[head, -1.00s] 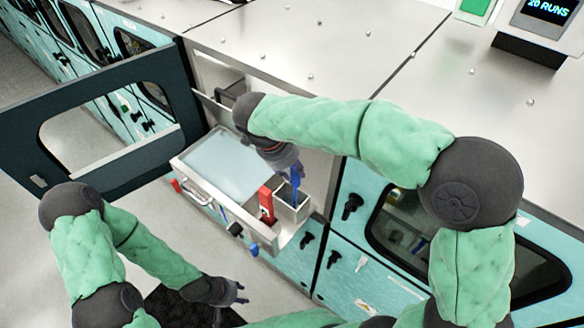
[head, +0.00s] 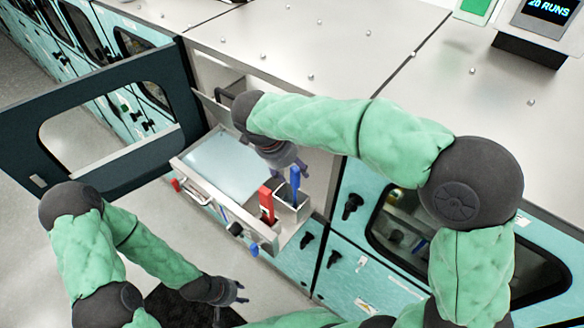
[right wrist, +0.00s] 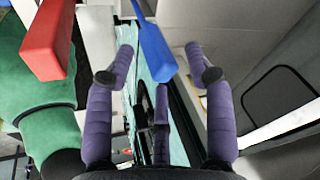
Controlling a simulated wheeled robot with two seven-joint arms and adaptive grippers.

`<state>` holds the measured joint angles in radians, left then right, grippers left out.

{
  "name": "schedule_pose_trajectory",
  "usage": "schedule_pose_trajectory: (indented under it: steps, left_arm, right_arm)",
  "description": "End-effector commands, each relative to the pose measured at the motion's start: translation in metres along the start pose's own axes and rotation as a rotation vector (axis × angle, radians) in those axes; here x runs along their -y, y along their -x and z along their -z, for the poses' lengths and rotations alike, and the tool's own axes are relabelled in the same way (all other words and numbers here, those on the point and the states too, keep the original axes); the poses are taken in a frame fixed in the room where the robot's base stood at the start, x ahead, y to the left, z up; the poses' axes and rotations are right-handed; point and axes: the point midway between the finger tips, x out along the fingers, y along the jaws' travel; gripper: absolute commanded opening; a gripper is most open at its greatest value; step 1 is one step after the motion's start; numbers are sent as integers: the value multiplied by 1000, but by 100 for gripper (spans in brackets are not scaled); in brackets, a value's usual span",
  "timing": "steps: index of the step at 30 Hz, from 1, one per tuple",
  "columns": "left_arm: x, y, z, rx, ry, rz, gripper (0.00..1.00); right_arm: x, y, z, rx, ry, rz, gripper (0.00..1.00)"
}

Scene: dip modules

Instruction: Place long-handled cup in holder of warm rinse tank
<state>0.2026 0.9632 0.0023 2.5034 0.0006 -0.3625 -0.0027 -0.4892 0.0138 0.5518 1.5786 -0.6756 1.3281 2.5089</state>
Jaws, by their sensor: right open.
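A blue long handle (head: 295,184) stands upright in the metal holder box (head: 293,215) at the right side of the tank; any cup at its lower end is hidden. A red handle (head: 266,203) stands just left of it. The tank (head: 220,166) is pulled out and holds pale liquid. My right gripper (head: 290,165) is beside the top of the blue handle. In the right wrist view its purple fingers are spread, with the blue handle (right wrist: 153,45) beyond and between them, not gripped. My left gripper (head: 233,292) hangs empty, fingers apart, low in the head view.
An open dark door (head: 95,125) with a window stands left of the tank. The metal counter top (head: 290,45) behind is mostly clear. Teal cabinet fronts (head: 335,255) with black knobs lie to the right. The red handle (right wrist: 47,40) is close left in the right wrist view.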

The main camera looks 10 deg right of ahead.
Motion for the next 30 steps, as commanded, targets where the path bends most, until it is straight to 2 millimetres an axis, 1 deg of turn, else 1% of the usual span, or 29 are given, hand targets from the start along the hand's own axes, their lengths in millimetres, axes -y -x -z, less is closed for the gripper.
schedule_pose_trajectory:
  steps: [9,15,18,21,30]
  left_arm:
    - [1,-4,0,1,0,0,40]
    - [2,-4,0,1,0,0,40]
    - [2,-4,0,1,0,0,40]
    - [2,-4,0,1,0,0,40]
    - [2,-4,0,1,0,0,40]
  right_arm:
    - [1,62,-2,3,0,5,54]
    - [0,96,-1,2,1,3,54]
    - [0,106,-1,1,1,2,54]
    - [0,111,-1,1,1,2,54]
    - [0,114,0,1,0,1,54]
